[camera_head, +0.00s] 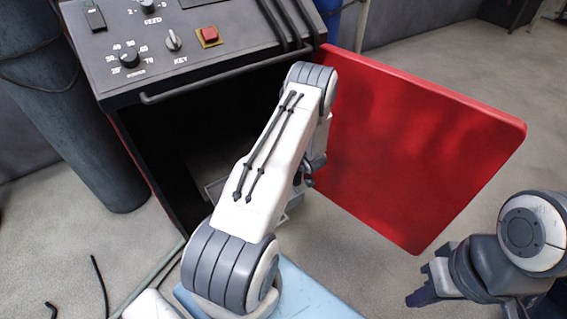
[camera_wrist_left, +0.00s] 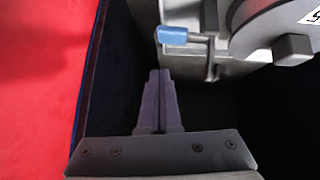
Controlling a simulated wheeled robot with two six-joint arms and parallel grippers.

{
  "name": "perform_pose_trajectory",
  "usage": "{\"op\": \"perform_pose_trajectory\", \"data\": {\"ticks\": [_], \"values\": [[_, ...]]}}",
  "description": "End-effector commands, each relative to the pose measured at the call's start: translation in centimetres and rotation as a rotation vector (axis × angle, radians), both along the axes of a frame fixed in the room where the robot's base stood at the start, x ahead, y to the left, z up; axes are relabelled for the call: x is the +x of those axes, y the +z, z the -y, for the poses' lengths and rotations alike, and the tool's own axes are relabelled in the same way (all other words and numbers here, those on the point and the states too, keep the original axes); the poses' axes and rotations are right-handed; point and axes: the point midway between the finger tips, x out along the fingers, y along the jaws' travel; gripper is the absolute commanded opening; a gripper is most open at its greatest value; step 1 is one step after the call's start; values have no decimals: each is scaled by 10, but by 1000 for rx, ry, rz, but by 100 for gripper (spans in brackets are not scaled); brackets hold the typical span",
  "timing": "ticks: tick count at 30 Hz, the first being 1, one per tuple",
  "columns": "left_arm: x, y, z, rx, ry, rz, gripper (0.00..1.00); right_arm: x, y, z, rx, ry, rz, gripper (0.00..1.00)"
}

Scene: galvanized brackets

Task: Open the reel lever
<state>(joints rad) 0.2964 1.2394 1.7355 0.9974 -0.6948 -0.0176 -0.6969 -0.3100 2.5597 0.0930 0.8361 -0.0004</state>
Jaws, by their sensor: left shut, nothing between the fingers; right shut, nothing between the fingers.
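The reel lever (camera_wrist_left: 172,35) shows in the left wrist view as a blue-tipped handle on a grey metal bracket, beside a round grey reel part (camera_wrist_left: 270,25). My left gripper (camera_wrist_left: 160,74) is shut and empty, just below the blue tip in that picture. A small gap appears to lie between them; contact cannot be told. In the head view my left arm covers this gripper and the lever. My right gripper (camera_head: 418,283) is at the lower right of the head view, shut, empty and away from the machine.
The dark machine cabinet stands open, its red door (camera_head: 420,150) swung out to the right. A control panel (camera_head: 165,40) with knobs and a red button is on top. A dark cylinder (camera_head: 75,120) stands at left. A light blue surface (camera_head: 310,295) lies at the bottom.

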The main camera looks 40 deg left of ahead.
Motion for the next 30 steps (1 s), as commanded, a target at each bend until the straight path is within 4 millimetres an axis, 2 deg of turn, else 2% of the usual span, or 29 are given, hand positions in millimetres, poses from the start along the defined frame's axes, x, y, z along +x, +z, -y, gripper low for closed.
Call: {"op": "perform_pose_trajectory", "data": {"ticks": [1, 6, 12, 18, 30], "values": [[-1, 13, 13, -1, -8, -3, 0, 0, 5, 0, 0, 0, 0, 0], [-7, 40, 41, 0, -6, -1, 0, 0, 13, 0, -1, 0, -1, 0], [-12, 60, 62, 0, -4, -1, 0, 0, 18, 0, 0, 0, 0, 0], [-15, 66, 69, 0, -2, -2, 0, 0, 19, 0, 0, 0, 0, 0], [-15, 66, 69, 1, -1, -1, 0, 0, 19, 0, 0, 0, 0, 0]]}}
